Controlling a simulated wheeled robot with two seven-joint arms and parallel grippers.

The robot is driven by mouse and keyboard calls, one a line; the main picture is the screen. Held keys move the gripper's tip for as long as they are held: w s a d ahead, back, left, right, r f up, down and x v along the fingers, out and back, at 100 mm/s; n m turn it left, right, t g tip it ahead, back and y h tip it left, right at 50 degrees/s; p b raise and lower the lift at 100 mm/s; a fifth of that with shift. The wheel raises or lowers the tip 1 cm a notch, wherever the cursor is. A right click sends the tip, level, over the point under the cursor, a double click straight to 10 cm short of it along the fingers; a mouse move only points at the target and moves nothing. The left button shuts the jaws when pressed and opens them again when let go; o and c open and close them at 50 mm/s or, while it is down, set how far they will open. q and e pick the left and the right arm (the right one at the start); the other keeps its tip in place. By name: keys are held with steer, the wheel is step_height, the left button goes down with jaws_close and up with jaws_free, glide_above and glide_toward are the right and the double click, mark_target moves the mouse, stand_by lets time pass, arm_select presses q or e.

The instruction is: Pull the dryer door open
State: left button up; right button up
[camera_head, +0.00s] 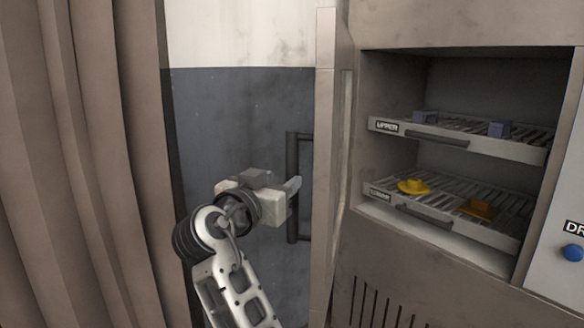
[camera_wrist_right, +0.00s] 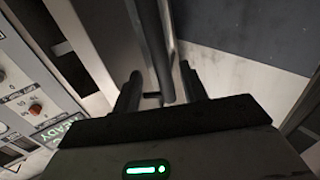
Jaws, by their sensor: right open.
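The dryer door (camera_head: 326,120) stands swung open and shows nearly edge-on in the head view, left of the dryer opening. Its dark vertical bar handle (camera_head: 292,158) is on the door's left side. My right gripper (camera_head: 292,190) is at the lower part of the handle. In the right wrist view the handle (camera_wrist_right: 152,45) runs between the two dark fingers of my right gripper (camera_wrist_right: 160,88), which are apart. Whether a finger touches the bar I cannot tell. My left gripper is not in view.
Inside the dryer are an upper rack (camera_head: 462,138) with blue-grey blocks and a lower rack (camera_head: 450,208) with a yellow piece (camera_head: 413,187) and an orange piece (camera_head: 480,209). A control panel (camera_head: 560,260) is at the right. A brown curtain (camera_head: 85,160) hangs at the left.

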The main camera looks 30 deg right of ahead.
mark_target(289, 173)
steer(key=x, duration=0.5)
steer(key=shift+w+d+p, duration=0.15)
steer(key=shift+d+p, duration=0.05)
steer(key=shift+p, duration=0.15)
steer(key=shift+w+d, duration=0.2)
steer(key=shift+d, duration=0.15)
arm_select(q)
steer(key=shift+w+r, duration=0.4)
arm_select(e)
steer(key=shift+c, duration=0.3)
